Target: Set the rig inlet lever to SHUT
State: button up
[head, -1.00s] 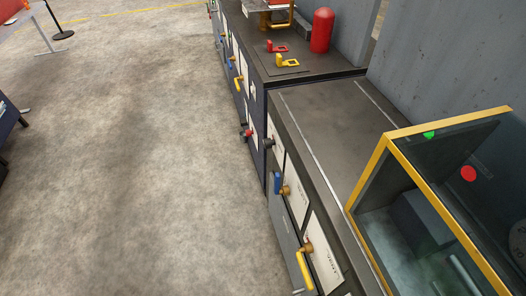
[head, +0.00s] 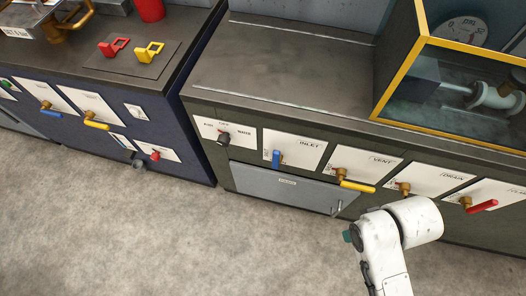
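The inlet lever (head: 276,159) is a short blue handle at the left of a white plate marked INLET (head: 308,147), on the front of the dark grey rig bench. The handle looks about upright in the picture. Small marks beside it are too small to read, so I cannot tell its setting from the print. Part of my white arm shows at the lower right, in front of the bench and right of the lever, apart from it. My gripper's fingers do not show.
Right of the inlet are a yellow VENT lever (head: 356,186), a brass-hubbed DRAIN lever (head: 404,188) and a red lever (head: 482,206). A black knob (head: 223,138) is to the left. A yellow-framed glass case (head: 400,66) stands on top. Floor in front is clear.

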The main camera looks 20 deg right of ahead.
aim_at(277, 159)
jog(key=u, duration=0.15)
jog(key=i+j, duration=0.35)
jog(key=j, duration=0.15)
jog(key=i+j, duration=0.35)
jog(key=j, duration=0.15)
